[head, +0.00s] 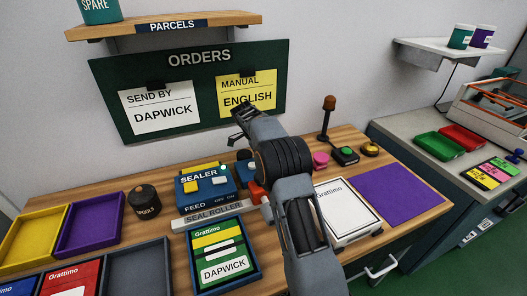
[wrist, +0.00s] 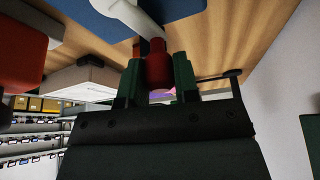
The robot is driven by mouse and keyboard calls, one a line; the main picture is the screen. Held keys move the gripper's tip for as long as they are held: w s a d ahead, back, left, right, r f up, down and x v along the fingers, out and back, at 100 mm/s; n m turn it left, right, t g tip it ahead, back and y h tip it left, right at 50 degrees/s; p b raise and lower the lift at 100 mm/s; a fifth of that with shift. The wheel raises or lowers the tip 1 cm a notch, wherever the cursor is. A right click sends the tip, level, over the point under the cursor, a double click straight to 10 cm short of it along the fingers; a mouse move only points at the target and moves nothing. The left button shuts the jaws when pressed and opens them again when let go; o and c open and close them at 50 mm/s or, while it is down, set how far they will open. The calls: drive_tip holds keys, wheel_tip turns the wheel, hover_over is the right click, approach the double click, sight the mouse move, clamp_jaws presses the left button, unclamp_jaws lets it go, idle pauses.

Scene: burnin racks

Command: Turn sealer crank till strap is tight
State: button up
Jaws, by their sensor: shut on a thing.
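The blue sealer (head: 207,188) stands on the wooden bench, with yellow and white parts on top and FEED OFF ON on its front. A grey bar marked SEAL ROLLER (head: 213,215) lies in front of it. In the wrist view, my gripper (wrist: 158,68) has its green fingers closed on the red crank knob (wrist: 158,64). A pale crank arm (wrist: 136,17) runs from the knob towards a blue surface. In the head view my arm covers the fingers and the sealer's right side. I cannot make out the strap or its tightness.
A tray with a DAPWICK pouch (head: 224,268) lies in front of the roller. A black spool (head: 145,199) and a purple tray (head: 91,224) are to the left. A white document box (head: 345,212) and purple mat (head: 398,194) lie to the right of my arm.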

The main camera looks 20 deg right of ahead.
idle(0.4)
drive_tip(key=o, duration=0.9)
drive_tip(key=p+v, duration=0.2)
drive_tip(key=v, duration=1.1)
drive_tip(key=shift+r, duration=0.4)
